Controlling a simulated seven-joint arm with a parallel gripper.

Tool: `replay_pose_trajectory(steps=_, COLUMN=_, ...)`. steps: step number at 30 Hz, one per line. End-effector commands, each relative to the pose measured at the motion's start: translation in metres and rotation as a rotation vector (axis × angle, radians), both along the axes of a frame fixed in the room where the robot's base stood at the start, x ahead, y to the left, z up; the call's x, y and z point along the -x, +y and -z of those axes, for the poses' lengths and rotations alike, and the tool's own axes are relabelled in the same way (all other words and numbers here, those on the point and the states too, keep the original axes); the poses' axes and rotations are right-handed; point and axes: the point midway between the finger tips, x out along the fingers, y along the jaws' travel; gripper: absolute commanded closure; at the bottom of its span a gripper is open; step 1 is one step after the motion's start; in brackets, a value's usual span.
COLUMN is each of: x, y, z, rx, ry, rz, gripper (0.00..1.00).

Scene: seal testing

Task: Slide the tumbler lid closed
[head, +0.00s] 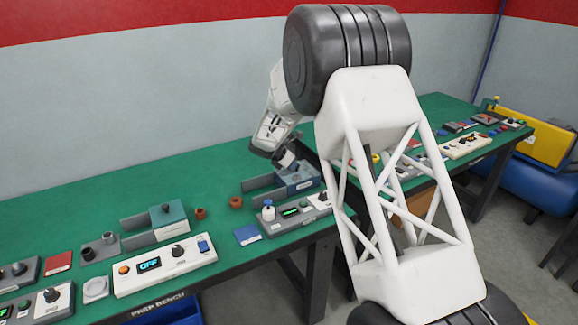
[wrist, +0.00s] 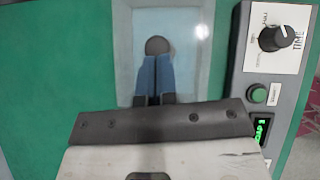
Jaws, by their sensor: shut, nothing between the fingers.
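In the head view my gripper (head: 288,161) is low over a blue-grey box (head: 298,183), which looks like the tumbler. Two flat grey rails (head: 258,190) run out from its left side. In the wrist view my gripper (wrist: 156,66) shows as two blue fingers, shut together and empty. Their tips are at a round dark knob (wrist: 158,46) on a pale blue plate (wrist: 195,50), which looks like the lid. I cannot tell whether the fingers touch the knob. My fingers and wrist hide the plate's lower part.
A control panel (head: 297,212) stands in front of the box; in the wrist view the panel (wrist: 248,65) is to the right, with a dial and green button. A second teal box (head: 170,220) with a knob and rails stands left. Green bench (head: 225,165) is clear behind.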

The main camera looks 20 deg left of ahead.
Motion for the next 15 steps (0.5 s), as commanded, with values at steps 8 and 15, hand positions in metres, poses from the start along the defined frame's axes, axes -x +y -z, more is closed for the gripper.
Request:
replay_pose_trajectory(steps=8, x=0.002, y=-0.002, z=0.003, rx=0.003, ry=0.004, rz=0.004, gripper=1.00)
replay_pose_trajectory(steps=15, x=0.019, y=0.012, z=-0.003, rx=0.001, ry=0.001, rz=0.001, gripper=1.00)
